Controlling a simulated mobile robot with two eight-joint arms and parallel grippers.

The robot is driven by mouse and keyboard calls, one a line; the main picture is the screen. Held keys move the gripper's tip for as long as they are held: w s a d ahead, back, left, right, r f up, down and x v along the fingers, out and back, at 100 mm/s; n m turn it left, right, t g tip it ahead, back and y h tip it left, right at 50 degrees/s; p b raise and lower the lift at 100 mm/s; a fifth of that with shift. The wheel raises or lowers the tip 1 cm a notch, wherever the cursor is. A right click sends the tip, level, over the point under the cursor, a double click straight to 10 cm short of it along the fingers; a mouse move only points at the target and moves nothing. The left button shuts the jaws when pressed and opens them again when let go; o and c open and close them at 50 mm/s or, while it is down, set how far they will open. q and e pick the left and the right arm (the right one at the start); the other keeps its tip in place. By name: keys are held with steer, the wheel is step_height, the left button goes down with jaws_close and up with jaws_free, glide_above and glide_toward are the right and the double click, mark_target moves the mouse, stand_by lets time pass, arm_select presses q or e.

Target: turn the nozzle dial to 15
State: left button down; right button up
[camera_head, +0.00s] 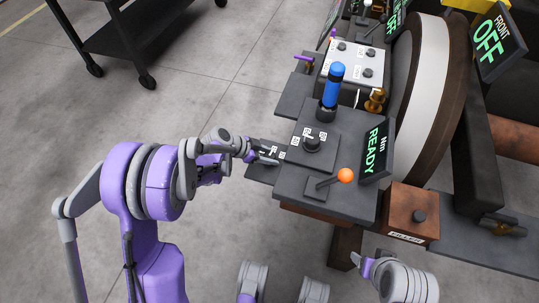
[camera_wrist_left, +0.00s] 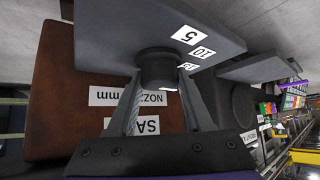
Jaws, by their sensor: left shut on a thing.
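In the left wrist view, the nozzle dial is a dark round knob (camera_wrist_left: 157,70) on a dark grey plate (camera_wrist_left: 110,25). White labels read 5 (camera_wrist_left: 186,35) and 10 (camera_wrist_left: 202,53); a third label (camera_wrist_left: 187,67) beside the knob is partly cut off, probably 15. My left gripper (camera_wrist_left: 160,85) is shut on the knob, one finger on each side. No pointer mark on the knob shows. In the head view, my left gripper (camera_head: 268,157) reaches the left side of the console, and its fingers hide the knob.
The console top carries another dial (camera_head: 312,144), a blue-handled lever (camera_head: 332,85) and an orange-ball lever (camera_head: 345,176). A screen (camera_head: 376,150) reads READY. A brown box (camera_head: 410,212) stands at lower right. A dark cart (camera_head: 125,40) stands at upper left; floor between is clear.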

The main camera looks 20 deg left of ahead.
arm_select(q)
steer(key=shift+c, duration=1.5)
jaws_free()
steer(key=p+v, duration=0.2)
steer(key=v, duration=0.9)
steer(key=shift+p, duration=0.35)
